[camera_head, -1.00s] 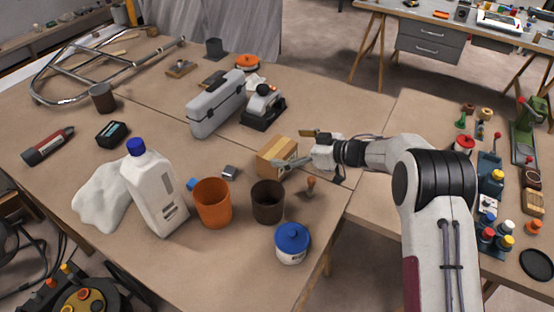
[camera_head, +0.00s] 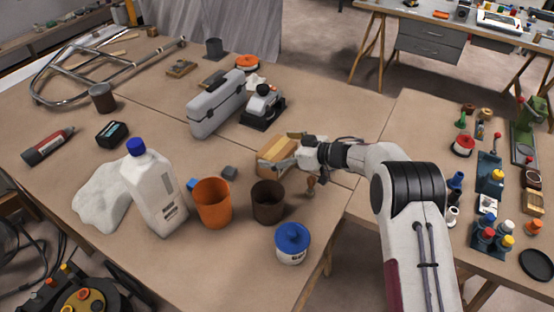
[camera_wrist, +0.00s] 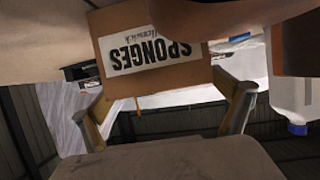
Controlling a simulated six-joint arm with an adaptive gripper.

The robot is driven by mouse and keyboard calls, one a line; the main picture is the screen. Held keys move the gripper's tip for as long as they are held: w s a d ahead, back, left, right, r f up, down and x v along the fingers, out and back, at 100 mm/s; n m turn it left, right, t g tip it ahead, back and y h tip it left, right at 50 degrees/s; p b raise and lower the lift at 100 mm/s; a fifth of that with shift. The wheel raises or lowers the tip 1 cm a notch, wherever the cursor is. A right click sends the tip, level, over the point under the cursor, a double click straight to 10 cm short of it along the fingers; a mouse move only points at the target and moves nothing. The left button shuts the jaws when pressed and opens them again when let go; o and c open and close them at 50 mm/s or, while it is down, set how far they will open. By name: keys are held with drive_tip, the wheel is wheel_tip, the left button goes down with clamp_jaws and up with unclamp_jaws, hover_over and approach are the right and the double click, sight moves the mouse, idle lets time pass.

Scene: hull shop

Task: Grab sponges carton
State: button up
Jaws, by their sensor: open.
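The sponges carton (camera_head: 270,157) is a small brown cardboard box on the brown table, just left of my gripper (camera_head: 287,156) in the head view. In the wrist view the carton (camera_wrist: 155,50) fills the upper middle, its white label reading "SPONGES" upside down. My gripper (camera_wrist: 168,108) is open, with one finger on each side of the carton's near end in that view. I cannot tell whether either finger touches it. My gripper hides part of the carton's right side in the head view.
A dark brown cup (camera_head: 268,203) and an orange cup (camera_head: 212,204) stand in front of the carton. A small wooden-handled item (camera_head: 311,185) stands close below my wrist. A grey toolbox (camera_head: 216,105) and a black-based device (camera_head: 263,110) stand behind.

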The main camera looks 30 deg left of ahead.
idle(0.3)
drive_tip(key=c, duration=1.3)
drive_tip(key=shift+r, duration=0.1)
drive_tip(key=shift+r, duration=4.95)
